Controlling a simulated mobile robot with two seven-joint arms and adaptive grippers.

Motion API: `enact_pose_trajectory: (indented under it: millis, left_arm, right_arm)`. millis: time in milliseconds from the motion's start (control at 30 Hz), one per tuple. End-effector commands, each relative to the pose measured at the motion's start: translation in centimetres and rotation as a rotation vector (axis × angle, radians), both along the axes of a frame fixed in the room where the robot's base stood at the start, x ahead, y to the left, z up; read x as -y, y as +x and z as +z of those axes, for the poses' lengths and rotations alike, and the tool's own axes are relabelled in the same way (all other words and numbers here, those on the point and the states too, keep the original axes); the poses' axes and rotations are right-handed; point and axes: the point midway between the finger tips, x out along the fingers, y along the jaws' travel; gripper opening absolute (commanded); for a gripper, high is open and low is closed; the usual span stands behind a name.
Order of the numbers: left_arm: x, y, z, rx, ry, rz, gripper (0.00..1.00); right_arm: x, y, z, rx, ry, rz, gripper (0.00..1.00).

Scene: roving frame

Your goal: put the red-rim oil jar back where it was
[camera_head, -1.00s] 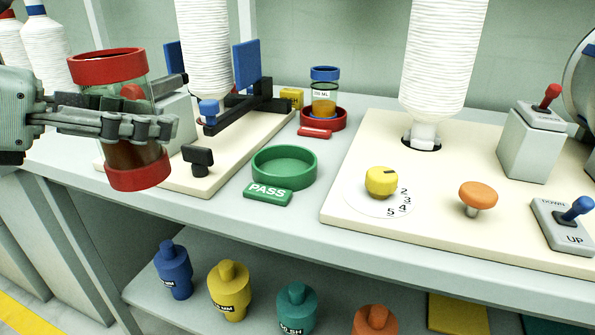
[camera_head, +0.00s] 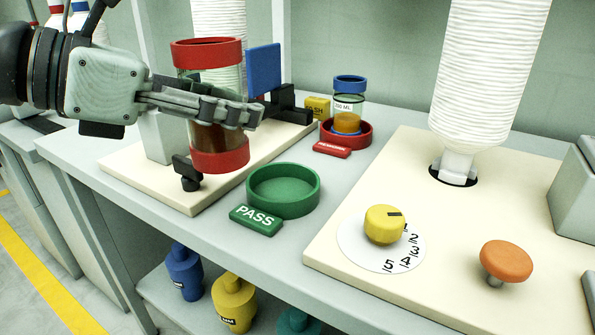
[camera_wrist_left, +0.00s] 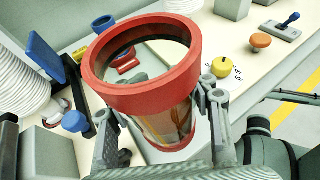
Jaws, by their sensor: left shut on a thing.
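The red-rim oil jar (camera_head: 218,149) is a clear cylinder with a red ring at top and bottom and brown oil inside. My left gripper (camera_head: 250,116) is shut around its middle and holds it upright, in front of the cream test plate at the left of the bench. In the left wrist view the jar's red top rim (camera_wrist_left: 140,95) fills the middle, between the fingers of my left gripper (camera_wrist_left: 165,112). Whether the jar's base touches anything is hard to tell. My right gripper does not show in the head view.
A green ring tray (camera_head: 283,208) with a PASS label (camera_head: 256,220) sits right of the jar. A blue-rim jar (camera_head: 348,104) stands in a red ring tray (camera_head: 366,134) behind. A yellow knob (camera_head: 383,224) and orange button (camera_head: 506,262) are on the right panel.

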Motion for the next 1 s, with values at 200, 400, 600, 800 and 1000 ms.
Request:
enact_pose_trajectory:
  millis: [200,400,600,800,1000]
  left_arm:
    - [3.4,3.4,-2.8,-0.006,-0.003,-0.005,0.07]
    - [5.8,6.2,-5.1,-0.004,-0.002,-0.003,0.07]
    - [6.8,7.4,-6.1,0.000,0.000,-0.001,0.07]
    - [6.8,7.3,-8.8,-0.004,-0.001,0.000,0.07]
    - [6.8,7.4,-10.0,0.001,0.000,0.000,0.07]
  right_arm:
    - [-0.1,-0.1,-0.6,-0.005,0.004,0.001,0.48]
    - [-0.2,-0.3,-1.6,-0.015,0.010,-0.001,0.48]
    - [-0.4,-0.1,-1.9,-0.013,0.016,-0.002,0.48]
    - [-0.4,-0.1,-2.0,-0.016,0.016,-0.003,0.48]
    - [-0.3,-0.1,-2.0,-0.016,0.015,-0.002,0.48]
